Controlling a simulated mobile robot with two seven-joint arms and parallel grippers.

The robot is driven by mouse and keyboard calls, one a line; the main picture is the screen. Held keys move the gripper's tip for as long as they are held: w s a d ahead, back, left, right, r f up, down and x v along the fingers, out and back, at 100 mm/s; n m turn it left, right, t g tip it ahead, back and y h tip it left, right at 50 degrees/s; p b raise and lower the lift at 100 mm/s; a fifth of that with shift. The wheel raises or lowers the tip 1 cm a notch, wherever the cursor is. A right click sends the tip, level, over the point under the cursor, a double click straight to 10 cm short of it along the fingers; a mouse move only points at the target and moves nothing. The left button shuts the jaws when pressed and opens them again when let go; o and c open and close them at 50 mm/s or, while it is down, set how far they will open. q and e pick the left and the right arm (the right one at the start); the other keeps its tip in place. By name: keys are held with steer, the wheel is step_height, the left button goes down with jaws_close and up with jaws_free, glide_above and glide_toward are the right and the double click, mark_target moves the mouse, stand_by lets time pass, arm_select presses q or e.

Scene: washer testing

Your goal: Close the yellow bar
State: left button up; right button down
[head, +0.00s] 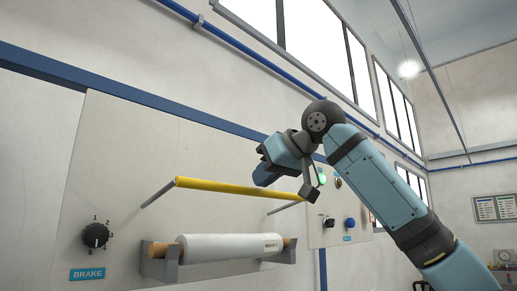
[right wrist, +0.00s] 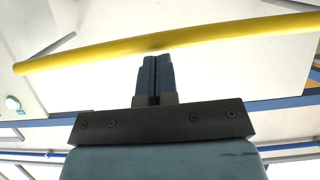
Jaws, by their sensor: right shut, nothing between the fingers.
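The yellow bar (head: 238,188) sticks out from the light wall panel on two thin grey rods, above a white roll. It also crosses the right wrist view (right wrist: 220,37), tilted slightly. My right gripper (head: 264,178) is at the bar, just above its right half in the head view. Its blue fingers (right wrist: 155,62) are shut together and empty, with their tips close to the bar's edge. I cannot tell whether they touch it. My left gripper is not in view.
The white roll (head: 215,248) sits on a wooden rod in grey brackets below the bar. A black BRAKE knob (head: 95,236) is at the left. A button panel (head: 340,236) with a blue knob is behind my right arm.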

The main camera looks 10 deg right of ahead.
steer(key=shift+s+d+f+b, duration=0.2)
steer(key=shift+s+f+b, duration=0.2)
steer(key=shift+f, duration=0.4)
step_height(320, 180, down, 7)
steer(key=t+b, duration=0.1)
steer(key=b, duration=0.2)
steer(key=shift+w+d+r+y+b, duration=0.15)
steer(key=shift+w+y+b, duration=0.1)
steer(key=shift+y+b, duration=0.1)
